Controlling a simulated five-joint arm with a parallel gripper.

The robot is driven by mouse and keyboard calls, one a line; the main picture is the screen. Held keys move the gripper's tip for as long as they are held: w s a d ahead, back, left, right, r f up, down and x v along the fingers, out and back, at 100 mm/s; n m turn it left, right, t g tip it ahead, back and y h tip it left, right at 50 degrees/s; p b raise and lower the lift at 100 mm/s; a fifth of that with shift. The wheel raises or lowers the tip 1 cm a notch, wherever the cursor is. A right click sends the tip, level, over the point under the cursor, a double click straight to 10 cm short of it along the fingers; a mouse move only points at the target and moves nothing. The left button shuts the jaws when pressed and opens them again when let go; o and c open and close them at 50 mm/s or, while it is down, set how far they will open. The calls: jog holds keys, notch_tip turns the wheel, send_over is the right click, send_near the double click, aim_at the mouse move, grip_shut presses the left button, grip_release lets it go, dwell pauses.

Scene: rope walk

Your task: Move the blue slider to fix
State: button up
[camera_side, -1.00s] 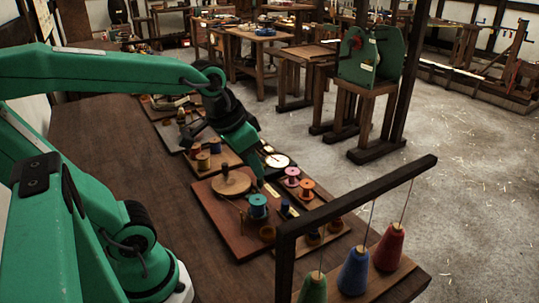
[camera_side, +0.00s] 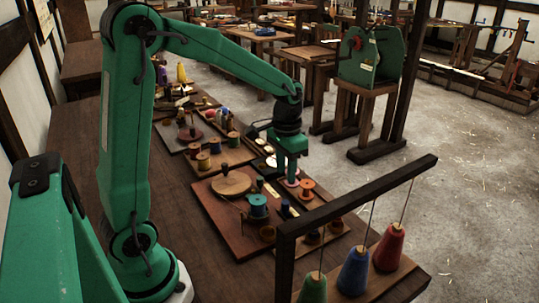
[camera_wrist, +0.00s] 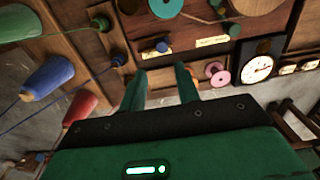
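The blue slider knob (camera_wrist: 163,46) sits at the left end of a short slot in a wooden panel, in the wrist view. A small pale label (camera_wrist: 212,41) lies at the slot's right end, too small to read. In the side view a small dark blue knob (camera_side: 285,205) stands beside the teal spool. My gripper (camera_wrist: 161,70) is open and empty, its two green fingers apart just below the slot in the picture. In the side view my gripper (camera_side: 291,178) hangs pointing down, behind the knob and in front of the pink spool.
A pink spool (camera_wrist: 216,73) and a white dial (camera_wrist: 258,67) lie to the right in the wrist view. A teal spool (camera_side: 258,206) and orange spool (camera_side: 307,189) stand close by. A dark frame (camera_side: 360,195) with coloured cones stands in front.

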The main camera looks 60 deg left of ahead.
aim_at(287, 204)
jog(key=shift+w+a+f, duration=0.15)
jog(key=shift+w+f, duration=0.1)
jog(key=shift+f, duration=0.1)
jog(key=shift+f, duration=5.5)
jog(key=shift+d, duration=2.15)
jog(key=shift+a, duration=0.25)
jog(key=shift+r, duration=0.1)
